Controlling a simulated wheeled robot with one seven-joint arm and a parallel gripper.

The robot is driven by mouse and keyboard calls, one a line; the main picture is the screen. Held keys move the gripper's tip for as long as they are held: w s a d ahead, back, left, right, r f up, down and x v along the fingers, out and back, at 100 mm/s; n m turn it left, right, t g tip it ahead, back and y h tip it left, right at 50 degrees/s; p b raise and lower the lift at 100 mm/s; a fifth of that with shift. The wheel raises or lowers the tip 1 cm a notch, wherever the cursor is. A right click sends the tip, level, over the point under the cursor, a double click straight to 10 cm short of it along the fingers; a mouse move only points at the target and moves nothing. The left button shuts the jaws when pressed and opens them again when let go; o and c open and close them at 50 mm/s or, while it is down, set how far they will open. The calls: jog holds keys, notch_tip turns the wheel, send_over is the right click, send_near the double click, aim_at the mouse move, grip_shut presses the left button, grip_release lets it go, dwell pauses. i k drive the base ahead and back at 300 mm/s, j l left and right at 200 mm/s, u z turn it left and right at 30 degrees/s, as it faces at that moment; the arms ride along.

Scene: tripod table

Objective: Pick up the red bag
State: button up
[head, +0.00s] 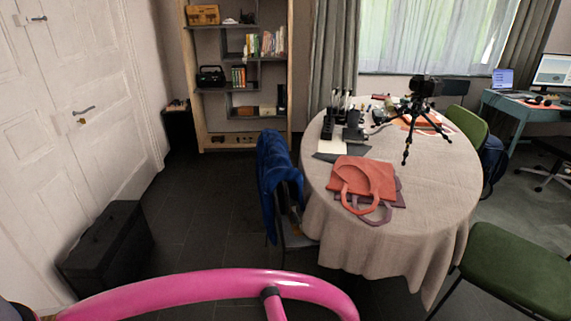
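A red bag (366,174) lies flat on the round table, near its front left part, with its looped handles toward the front edge. A darker purple-brown bag (398,196) lies partly under it, and much of that bag is hidden. The table (440,205) is covered by a pale cloth that hangs down its sides. My gripper is not visible in the head view. A pink curved tube crosses the bottom of the view, apart from the red bag.
A chair with a blue jacket (272,178) stands at the table's left, and a green chair (515,270) at front right. A tripod (424,125) stands on the table behind the bag. A black case (108,250) sits by the doors. The dark floor (205,215) between is clear.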

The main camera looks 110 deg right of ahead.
aim_at(363, 177)
jog(key=j+z, duration=0.15)
jog(key=z, duration=4.35)
jog(key=i+l+u, duration=0.2)
jog(key=i+u, duration=0.15)
jog(key=i, duration=0.05)
